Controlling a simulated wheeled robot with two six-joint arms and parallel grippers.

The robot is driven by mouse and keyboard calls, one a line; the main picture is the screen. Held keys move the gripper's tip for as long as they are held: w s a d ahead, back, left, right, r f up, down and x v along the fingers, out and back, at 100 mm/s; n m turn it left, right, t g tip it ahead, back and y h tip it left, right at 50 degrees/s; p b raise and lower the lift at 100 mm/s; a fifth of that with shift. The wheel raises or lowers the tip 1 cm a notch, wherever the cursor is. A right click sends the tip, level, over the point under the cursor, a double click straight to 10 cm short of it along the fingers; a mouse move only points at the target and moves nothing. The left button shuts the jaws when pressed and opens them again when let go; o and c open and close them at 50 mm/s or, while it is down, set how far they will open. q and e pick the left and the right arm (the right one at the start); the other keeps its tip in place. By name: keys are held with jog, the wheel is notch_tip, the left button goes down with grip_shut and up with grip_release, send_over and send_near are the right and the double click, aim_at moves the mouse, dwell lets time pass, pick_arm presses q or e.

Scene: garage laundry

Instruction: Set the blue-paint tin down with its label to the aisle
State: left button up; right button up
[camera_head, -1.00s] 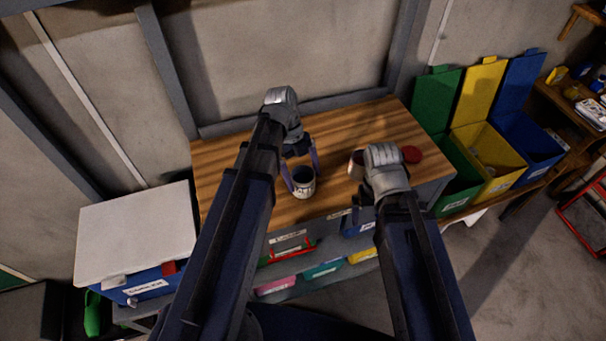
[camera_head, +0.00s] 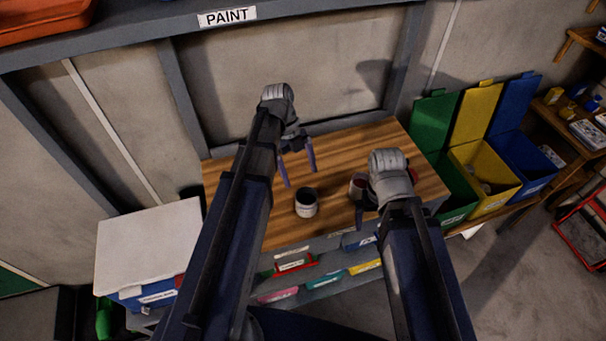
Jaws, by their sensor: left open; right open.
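A small open tin (camera_head: 306,204) with a pale side and dark inside stands upright on the wooden bench top (camera_head: 240,190). Its label print and paint colour are too small to tell. My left gripper (camera_head: 299,170) is open and empty, above and behind this tin, with its two purple fingers apart from it. A second tin (camera_head: 356,187) with a reddish inside stands to the right, partly hidden by my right gripper. My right gripper (camera_head: 366,208) is beside that second tin; its fingers are mostly hidden, and I cannot tell if they touch it.
A shelf edge with a PAINT sign (camera_head: 227,17) runs above the bench. Green, yellow (camera_head: 484,175) and blue open bins stand to the right. A white-lidded box (camera_head: 150,240) is at the left. Labelled drawers (camera_head: 293,262) are below the bench front. The bench's left part is clear.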

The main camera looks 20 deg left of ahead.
pick_arm(q)
jog(key=p+v, duration=0.1)
jog(key=v, duration=0.2)
pick_arm(e)
notch_tip(320, 180, up, 3)
jog(key=shift+f, duration=0.15)
pick_arm(q)
jog(key=shift+f, duration=0.1)
pick_arm(e)
jog(key=shift+f, duration=0.1)
pick_arm(q)
jog(key=b, duration=1.1)
send_near(306, 196)
jog(key=s+d+f, duration=0.2)
jog(key=s+f, duration=0.1)
jog(key=s+d+f, duration=0.1)
jog(key=s+d, duration=0.1)
jog(key=shift+s+d+f, duration=0.1)
jog(key=shift+s+f, duration=0.15)
pick_arm(e)
notch_tip(306, 196, down, 11)
pick_arm(q)
jog(key=shift+r, duration=0.15)
